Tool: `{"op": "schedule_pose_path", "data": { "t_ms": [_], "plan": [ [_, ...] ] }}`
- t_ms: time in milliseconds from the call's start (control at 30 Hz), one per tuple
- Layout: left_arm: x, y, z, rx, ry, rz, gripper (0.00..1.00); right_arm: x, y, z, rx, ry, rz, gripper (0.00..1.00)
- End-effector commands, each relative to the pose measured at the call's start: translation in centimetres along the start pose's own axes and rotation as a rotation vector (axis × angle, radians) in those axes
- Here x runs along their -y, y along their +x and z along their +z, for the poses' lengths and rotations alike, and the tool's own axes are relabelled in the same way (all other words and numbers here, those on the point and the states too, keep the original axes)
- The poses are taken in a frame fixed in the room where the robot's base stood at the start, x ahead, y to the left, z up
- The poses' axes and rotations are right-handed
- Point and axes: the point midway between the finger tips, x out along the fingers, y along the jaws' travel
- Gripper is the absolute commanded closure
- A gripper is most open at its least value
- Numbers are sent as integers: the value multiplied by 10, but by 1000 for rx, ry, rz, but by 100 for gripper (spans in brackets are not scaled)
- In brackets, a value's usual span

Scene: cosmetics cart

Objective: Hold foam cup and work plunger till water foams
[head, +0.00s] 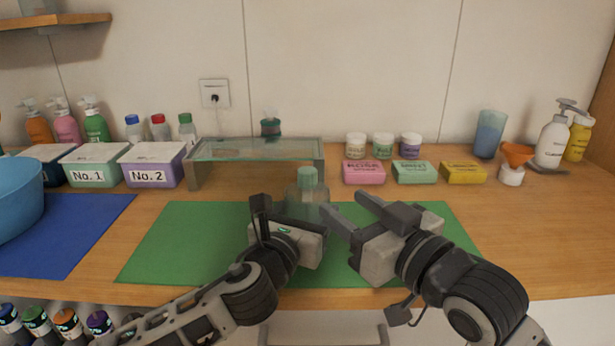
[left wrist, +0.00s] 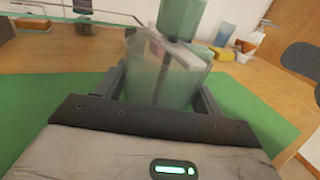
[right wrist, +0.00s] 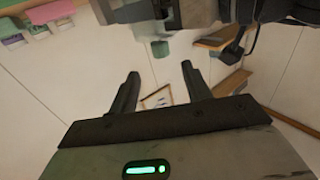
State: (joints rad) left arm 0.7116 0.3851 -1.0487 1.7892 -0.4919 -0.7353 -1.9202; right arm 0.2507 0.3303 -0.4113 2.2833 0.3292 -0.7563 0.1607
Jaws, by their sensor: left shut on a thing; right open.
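The clear foam cup (head: 314,200) stands upright over the green mat (head: 180,238), its green plunger knob (head: 307,178) on top. In the left wrist view the cup (left wrist: 150,75) sits between my left fingers, with the dark plunger rod inside and the green knob (left wrist: 182,18) above. My left gripper (head: 300,212) is shut on the cup's body. My right gripper (head: 345,204) is open and empty, just right of the cup. In the right wrist view its fingers (right wrist: 160,82) are spread; the green knob (right wrist: 160,49) shows beyond them. I cannot tell whether there is foam.
A glass shelf stand (head: 255,150) is behind the cup. Boxes and a blue bowl (head: 18,200) are left. The counter at far right front is clear.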

Motion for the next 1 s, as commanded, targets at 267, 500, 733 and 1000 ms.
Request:
{"op": "schedule_pose_path", "data": {
  "t_ms": [267, 500, 733, 1000],
  "plan": [
    [0, 0, 0, 0, 0, 0, 63, 1, 53, -1, -2, 3, -2, 52],
    [0, 0, 0, 0, 0, 0, 63, 0, 94, 0, -1, 3, -1, 52],
    [0, 0, 0, 0, 0, 1, 63, 0, 110, -1, -1, 3, -1, 52],
    [0, 0, 0, 0, 0, 1, 63, 0, 111, 0, -1, 3, -1, 52]
  ]
}}
